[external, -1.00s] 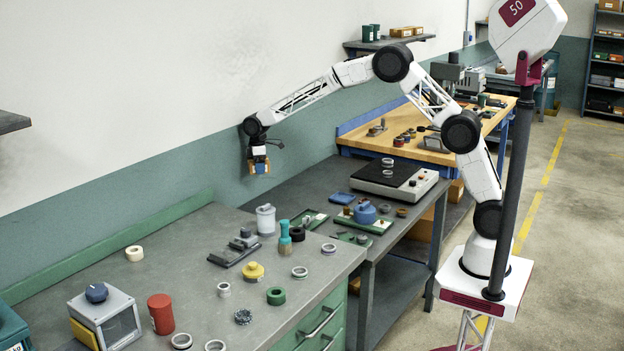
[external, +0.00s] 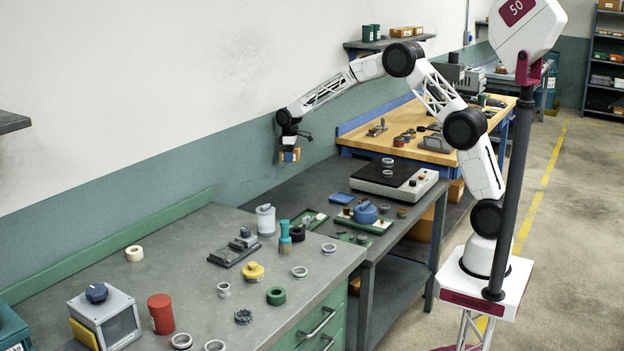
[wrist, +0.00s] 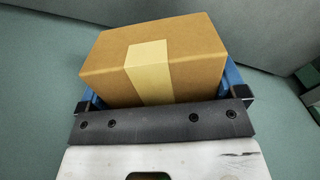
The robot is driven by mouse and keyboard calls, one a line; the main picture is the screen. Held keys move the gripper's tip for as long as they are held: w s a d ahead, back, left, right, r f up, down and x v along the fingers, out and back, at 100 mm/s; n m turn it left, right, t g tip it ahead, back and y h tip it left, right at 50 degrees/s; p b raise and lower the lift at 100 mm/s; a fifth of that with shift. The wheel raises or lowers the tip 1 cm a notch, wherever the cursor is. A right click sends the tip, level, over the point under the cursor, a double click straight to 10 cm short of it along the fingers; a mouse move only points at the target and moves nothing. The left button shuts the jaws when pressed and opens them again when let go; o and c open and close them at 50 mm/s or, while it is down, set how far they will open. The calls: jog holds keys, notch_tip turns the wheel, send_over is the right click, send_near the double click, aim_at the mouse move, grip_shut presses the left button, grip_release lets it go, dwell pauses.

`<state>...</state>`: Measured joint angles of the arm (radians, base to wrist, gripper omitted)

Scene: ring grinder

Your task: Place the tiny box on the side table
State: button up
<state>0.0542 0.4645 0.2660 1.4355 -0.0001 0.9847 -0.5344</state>
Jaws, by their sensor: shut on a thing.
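The tiny box (wrist: 190,65) is brown cardboard with a pale tape strip across it, and it fills the middle of the wrist view. My gripper (external: 289,156) is shut on the box, with blue finger parts showing on both sides of it in the wrist view. In the external view the held box (external: 290,155) is small and hangs in the air close to the wall, above the back of the lower dark grey table. Which surface is the side table is not marked; the lower dark grey table (external: 300,181) stands between the green-drawer bench and the wooden bench.
The lower table carries a black-topped device (external: 395,180), a blue pot (external: 365,212), a blue tray (external: 342,198) and small rings. The grey bench (external: 190,270) at front holds several rings, jars and a red cylinder (external: 161,314). The lower table's back left is clear.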

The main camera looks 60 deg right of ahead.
jog(key=s+d+f+m, duration=0.1)
jog(key=s+d, duration=0.1)
jog(key=d, duration=0.6)
jog(key=s+d+m, duration=0.1)
jog(key=s+d, duration=0.1)
jog(key=d, duration=0.6)
jog(key=m, duration=0.3)
send_over(344, 169)
jog(key=shift+d+f, duration=0.25)
jog(key=shift+f, duration=0.65)
jog(key=shift+f, duration=0.1)
jog(key=shift+f, duration=3)
jog(key=shift+f, duration=1.9)
jog(key=shift+f, duration=0.15)
